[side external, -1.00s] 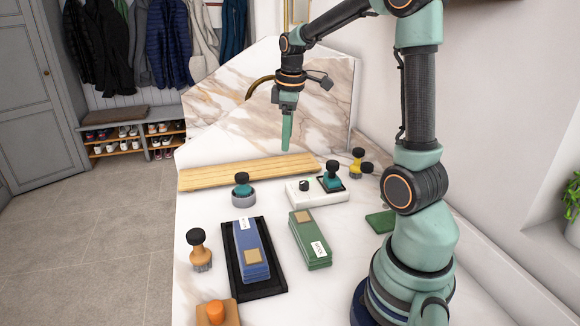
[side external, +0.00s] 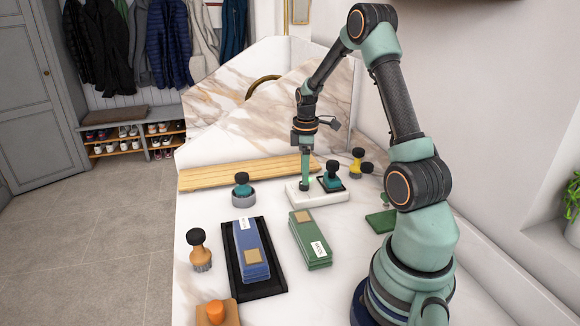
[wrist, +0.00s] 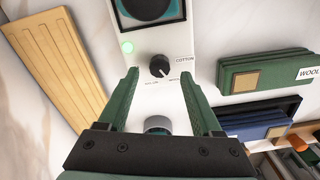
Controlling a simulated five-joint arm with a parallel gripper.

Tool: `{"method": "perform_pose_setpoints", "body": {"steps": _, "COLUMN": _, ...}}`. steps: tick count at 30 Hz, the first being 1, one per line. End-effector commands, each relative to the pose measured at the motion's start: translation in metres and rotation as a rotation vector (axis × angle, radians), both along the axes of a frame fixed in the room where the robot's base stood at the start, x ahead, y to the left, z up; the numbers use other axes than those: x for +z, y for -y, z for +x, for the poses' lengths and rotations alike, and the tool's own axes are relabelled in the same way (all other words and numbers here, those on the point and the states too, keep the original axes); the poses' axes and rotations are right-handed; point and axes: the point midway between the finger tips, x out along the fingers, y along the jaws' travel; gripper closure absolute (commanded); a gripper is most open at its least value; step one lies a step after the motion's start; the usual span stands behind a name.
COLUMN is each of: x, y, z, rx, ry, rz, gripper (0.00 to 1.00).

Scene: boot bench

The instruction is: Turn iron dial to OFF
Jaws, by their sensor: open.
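The iron's white base (side external: 327,197) stands on the marble bench, with the teal iron (side external: 331,178) resting on its right part. In the wrist view, the round black dial (wrist: 159,66) sits on the white base, beside a lit green lamp (wrist: 127,47). The label COTTON is to the dial's upper right; the smaller labels below are hard to read. I cannot tell which label the dial points to. My gripper (wrist: 159,76) is open, its green fingers on either side of the dial with gaps. In the side view, my gripper (side external: 305,184) points down and hides the dial.
A wooden board (side external: 240,173) lies behind the base. A round-based teal-handled tool (side external: 242,190) and a wooden-handled brush (side external: 200,250) stand left.

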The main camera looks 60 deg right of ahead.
Motion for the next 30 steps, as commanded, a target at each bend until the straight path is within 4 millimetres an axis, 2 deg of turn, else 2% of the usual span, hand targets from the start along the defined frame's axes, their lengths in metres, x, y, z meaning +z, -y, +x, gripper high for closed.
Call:
{"method": "perform_pose_setpoints", "body": {"steps": 1, "x": -0.008, "y": -0.001, "z": -0.001, "rx": 0.000, "ry": -0.004, "rz": 0.002, "gripper": 0.34}}
{"method": "perform_pose_setpoints", "body": {"steps": 6, "x": -0.023, "y": 0.000, "z": 0.000, "rx": 0.000, "ry": 0.000, "rz": 0.001, "gripper": 0.34}}
{"method": "perform_pose_setpoints", "body": {"steps": 17, "x": -0.028, "y": 0.000, "z": 0.000, "rx": 0.000, "ry": 0.000, "rz": 0.000, "gripper": 0.34}}
{"method": "perform_pose_setpoints", "body": {"steps": 20, "x": -0.028, "y": 0.000, "z": 0.000, "rx": 0.000, "ry": 0.000, "rz": 0.000, "gripper": 0.68}}
{"method": "perform_pose_setpoints", "body": {"steps": 22, "x": -0.027, "y": 0.000, "z": 0.000, "rx": 0.000, "ry": 0.000, "rz": 0.000, "gripper": 0.95}}
{"method": "perform_pose_setpoints", "body": {"steps": 23, "x": -0.027, "y": 0.000, "z": 0.000, "rx": 0.000, "ry": 0.000, "rz": 0.000, "gripper": 1.00}}
{"method": "perform_pose_setpoints", "body": {"steps": 30, "x": -0.027, "y": 0.000, "z": 0.000, "rx": -0.011, "ry": -0.001, "rz": 0.001, "gripper": 1.00}}
